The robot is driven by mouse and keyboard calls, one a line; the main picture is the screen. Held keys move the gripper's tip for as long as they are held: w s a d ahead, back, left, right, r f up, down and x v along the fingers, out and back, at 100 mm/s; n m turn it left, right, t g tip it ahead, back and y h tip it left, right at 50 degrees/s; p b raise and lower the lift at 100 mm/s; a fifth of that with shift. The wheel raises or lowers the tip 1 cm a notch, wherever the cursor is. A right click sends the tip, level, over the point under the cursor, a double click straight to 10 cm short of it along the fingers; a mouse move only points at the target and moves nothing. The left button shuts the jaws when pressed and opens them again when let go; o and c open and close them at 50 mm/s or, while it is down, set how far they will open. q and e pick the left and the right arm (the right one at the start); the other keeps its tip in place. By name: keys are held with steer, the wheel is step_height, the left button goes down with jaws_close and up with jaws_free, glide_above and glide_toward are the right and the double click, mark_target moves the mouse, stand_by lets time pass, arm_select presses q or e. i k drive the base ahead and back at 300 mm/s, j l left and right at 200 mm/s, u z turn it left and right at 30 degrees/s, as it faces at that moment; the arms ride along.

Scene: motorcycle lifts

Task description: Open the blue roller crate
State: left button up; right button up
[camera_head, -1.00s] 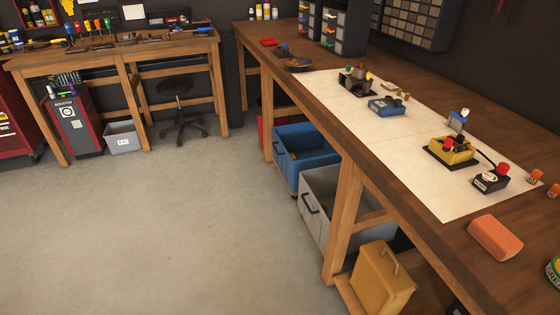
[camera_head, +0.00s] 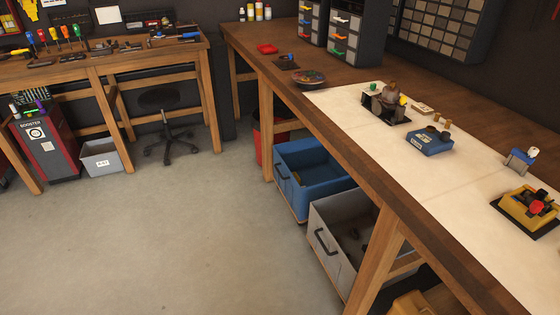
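The blue roller crate (camera_head: 287,192) stands on the floor under the long wooden workbench, near the middle of the head view. It has an open top, and a handle shows on its front face. Part of it is hidden behind the bench edge and leg. Some yellowish content shows inside. Neither of my grippers is in view.
A grey crate (camera_head: 328,252) with a dark handle stands just in front of the blue one. A bench leg (camera_head: 381,262) rises beside it. A red bin (camera_head: 263,140) is behind. A stool (camera_head: 166,115) stands farther back. The concrete floor (camera_head: 180,230) to the left is clear.

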mark_target(323, 176)
steer(key=i+j+z, duration=0.3)
steer(key=i+j, duration=1.1)
steer(key=i, duration=0.05)
